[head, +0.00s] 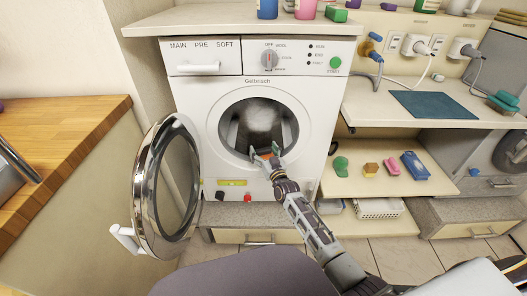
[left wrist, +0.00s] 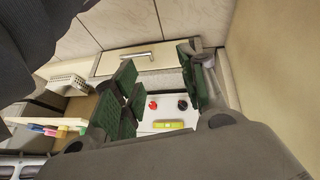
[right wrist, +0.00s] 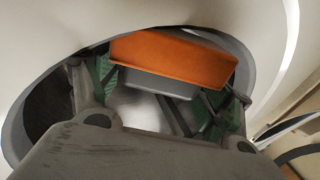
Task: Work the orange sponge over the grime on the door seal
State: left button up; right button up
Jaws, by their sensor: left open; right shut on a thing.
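The orange sponge (right wrist: 175,58), with a grey layer under it, is held between the fingers of my right gripper (right wrist: 163,85) at the mouth of the washing machine (head: 185,115). In the head view my right gripper (head: 267,156) is at the lower edge of the round opening, and only a sliver of the sponge shows. The grey door seal (right wrist: 243,62) rings the opening in the right wrist view. I cannot make out grime on it; my gripper and the sponge hide part of the ring. My left gripper (left wrist: 158,68) is open and empty, outside the head view.
The round door (head: 139,190) stands open at the left. A wooden counter (head: 70,130) is at far left. A shelf at right holds a green brush (head: 341,166), a yellow-brown sponge (head: 371,170), a pink item (head: 390,168) and a blue one (head: 414,166).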

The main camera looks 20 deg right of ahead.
jog(key=shift+d+f, duration=0.1)
jog(key=shift+f, duration=0.15)
pick_arm(q)
jog(key=shift+s+a+r+g+y+p, duration=0.65)
jog(key=shift+a+r+p, duration=0.55)
jog(key=shift+r, duration=1.9)
pick_arm(e)
jog(key=shift+r, duration=1.55)
jog(key=shift+r+p, duration=0.9)
jog(key=shift+p, duration=0.2)
jog(key=shift+r+p, duration=1.2)
jog(key=shift+r, duration=0.05)
pick_arm(q)
notch_tip(320, 180, down, 6)
jog(key=a+g, duration=0.1)
jog(key=shift+s+a+f+y, duration=0.15)
jog(key=shift+f+y, duration=0.05)
jog(key=shift+y, duration=0.15)
jog(key=shift+g, duration=0.25)
pick_arm(e)
jog(key=shift+f, duration=0.2)
